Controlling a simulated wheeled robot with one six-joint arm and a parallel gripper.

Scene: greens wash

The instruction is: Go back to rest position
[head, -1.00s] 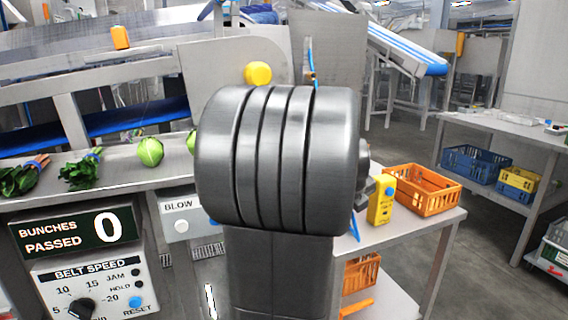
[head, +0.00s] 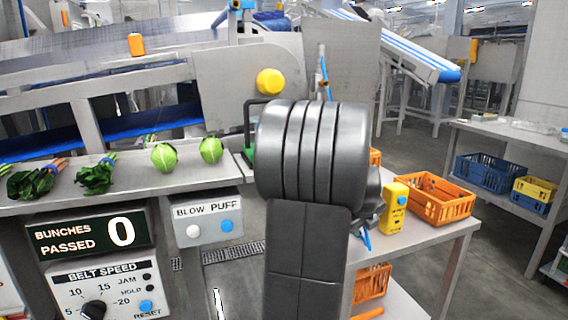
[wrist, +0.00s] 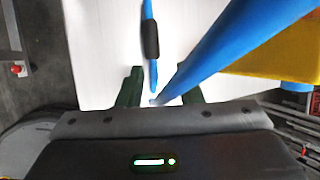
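My gripper shows in the wrist view (wrist: 160,90) as two dark green fingers set apart, with a white surface beyond them. It looks open. A blue rod or cord (wrist: 225,50) slants from upper right down to the gap between the fingers, and a thin blue stick with a black sleeve (wrist: 151,38) lies above the gap. Neither appears gripped. In the head view my dark arm fills the middle and hides the gripper, near the side table (head: 455,232).
Two leafy bunches (head: 95,177) and two round green heads (head: 164,157) lie on the left bench. Open floor lies between this table and the right-hand bench (head: 510,135).

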